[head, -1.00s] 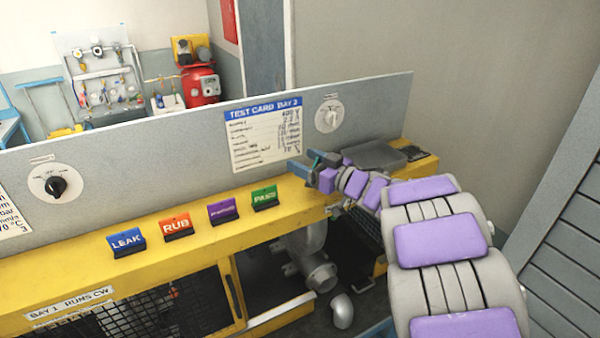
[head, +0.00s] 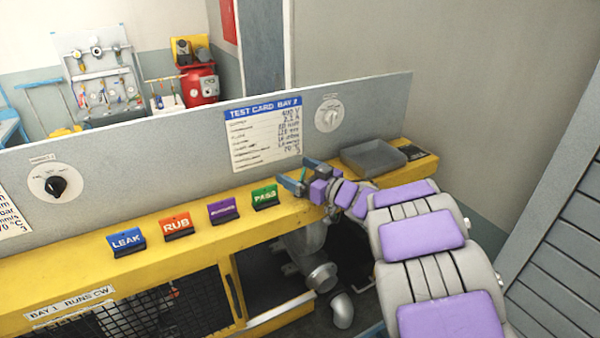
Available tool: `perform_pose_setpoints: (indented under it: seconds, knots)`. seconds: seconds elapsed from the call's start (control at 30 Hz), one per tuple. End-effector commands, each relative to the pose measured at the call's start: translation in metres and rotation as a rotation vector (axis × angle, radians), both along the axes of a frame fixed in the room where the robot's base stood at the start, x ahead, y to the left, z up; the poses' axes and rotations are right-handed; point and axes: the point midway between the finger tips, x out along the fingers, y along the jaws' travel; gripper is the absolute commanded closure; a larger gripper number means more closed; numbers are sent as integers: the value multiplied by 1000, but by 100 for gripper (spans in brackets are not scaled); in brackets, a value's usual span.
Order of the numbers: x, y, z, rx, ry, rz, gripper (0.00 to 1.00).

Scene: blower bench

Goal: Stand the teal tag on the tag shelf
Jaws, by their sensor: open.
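My gripper (head: 296,172) is open over the yellow ledge, just right of the green PASS tag (head: 265,196) and below the test card. A thin teal-green sliver (head: 305,173) shows between its fingers. I cannot tell whether it is the teal tag or part of the gripper. No other teal tag is clear. Blue LEAK (head: 126,240), orange RUB (head: 176,225) and purple (head: 223,210) tags stand with PASS in a row along the yellow ledge (head: 70,267). No part is marked as the tag shelf.
A grey panel (head: 130,165) rises behind the ledge, bearing dials and the test card (head: 263,135). A grey tray (head: 372,157) sits at the ledge's right end, beside a small dark item (head: 413,153). Mesh and pipes (head: 322,277) lie below.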

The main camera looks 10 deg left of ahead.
Motion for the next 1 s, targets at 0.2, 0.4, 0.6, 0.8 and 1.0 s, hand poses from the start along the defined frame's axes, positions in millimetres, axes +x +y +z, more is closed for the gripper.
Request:
perform_pose_setpoints:
  seconds: [0.2,0.4,0.6,0.8,1.0]
  knots:
    - [0,2,0,-1,0,1,4]
    - [-10,-19,2,2,0,-3,4]
    - [-34,-56,3,5,-1,-4,4]
    - [-55,-80,0,0,3,-3,4]
    - [-66,-93,1,-4,0,-1,4]
